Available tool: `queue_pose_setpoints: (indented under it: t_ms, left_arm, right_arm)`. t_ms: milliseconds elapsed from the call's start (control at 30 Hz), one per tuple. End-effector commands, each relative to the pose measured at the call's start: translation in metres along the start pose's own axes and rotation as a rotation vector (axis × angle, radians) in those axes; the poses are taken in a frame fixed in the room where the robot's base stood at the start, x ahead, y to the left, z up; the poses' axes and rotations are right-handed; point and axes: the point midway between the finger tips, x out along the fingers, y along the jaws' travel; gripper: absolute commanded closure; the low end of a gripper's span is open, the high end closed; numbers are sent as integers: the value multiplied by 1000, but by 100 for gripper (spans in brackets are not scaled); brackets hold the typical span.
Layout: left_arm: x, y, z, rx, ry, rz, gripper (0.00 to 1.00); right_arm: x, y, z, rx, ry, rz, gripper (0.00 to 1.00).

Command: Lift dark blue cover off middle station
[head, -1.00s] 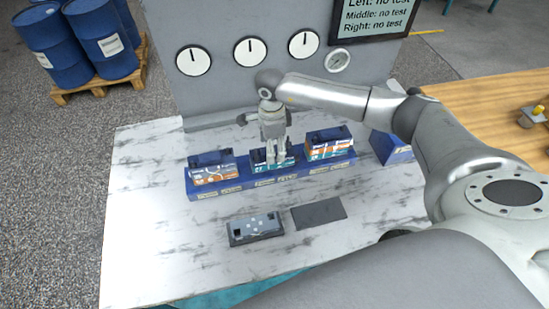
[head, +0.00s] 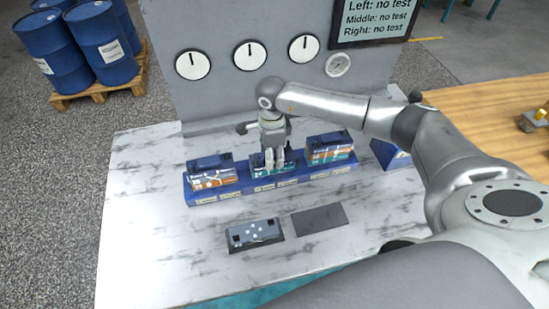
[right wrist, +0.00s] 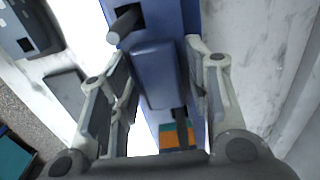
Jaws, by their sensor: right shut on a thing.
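The middle station (head: 284,172) is a teal printed block in the long dark blue rack (head: 235,192), between two orange printed stations. Its dark blue cover (head: 256,160) is mostly hidden behind my right gripper (head: 274,163) in the head view. In the right wrist view the cover (right wrist: 155,75) lies between the two fingers of the right gripper (right wrist: 160,70), which is shut on it. The cover appears still at the station; any gap under it cannot be seen. My left gripper is not in view.
The left station (head: 212,180) and right station (head: 330,152) stand close on either side, both with dark covers. In front lie a dark grey box (head: 254,241) and a flat dark plate (head: 319,219). A gauge panel (head: 220,95) rises behind. Marble tabletop at front left is clear.

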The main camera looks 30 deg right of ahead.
Motion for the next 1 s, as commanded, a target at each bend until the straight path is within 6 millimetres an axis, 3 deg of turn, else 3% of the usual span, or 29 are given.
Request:
queue_pose_setpoints:
  t_ms: [1000]
  left_arm:
    - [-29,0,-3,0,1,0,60]
  right_arm:
    - [-53,-1,0,0,-1,-2,99]
